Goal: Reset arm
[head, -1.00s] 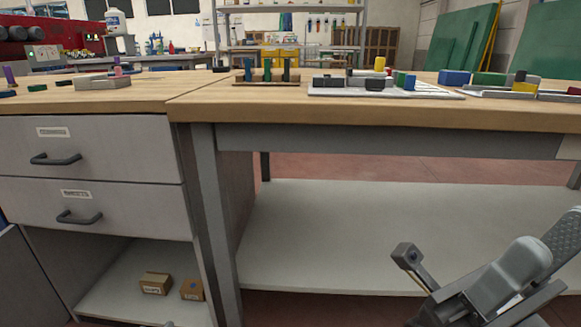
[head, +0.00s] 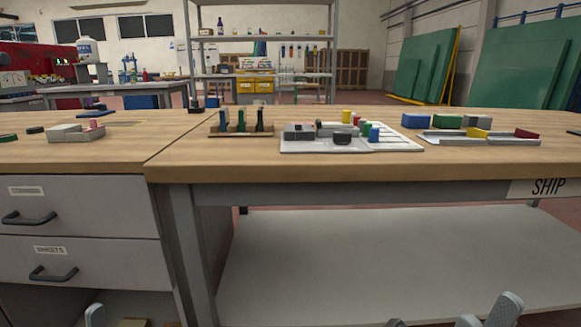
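My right gripper (head: 490,314) shows only as a few grey tips at the bottom edge of the head view, right of the middle. It is below and in front of the workbench (head: 330,178), apart from it. Most of it is cut off, so I cannot tell whether its fingers are open or shut. A grey piece at the bottom left seems to be part of my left gripper (head: 95,315), in front of the drawers. Its state is hidden too. No held object shows at either one.
The benchtop holds a wooden rack (head: 240,132), a white board with coloured blocks (head: 400,146), a right-hand tray (head: 500,141) and a grey block (head: 75,133). Two shut drawers (head: 72,203) are at the left. The lower shelf (head: 370,255) is bare. The bench's front edge is close ahead.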

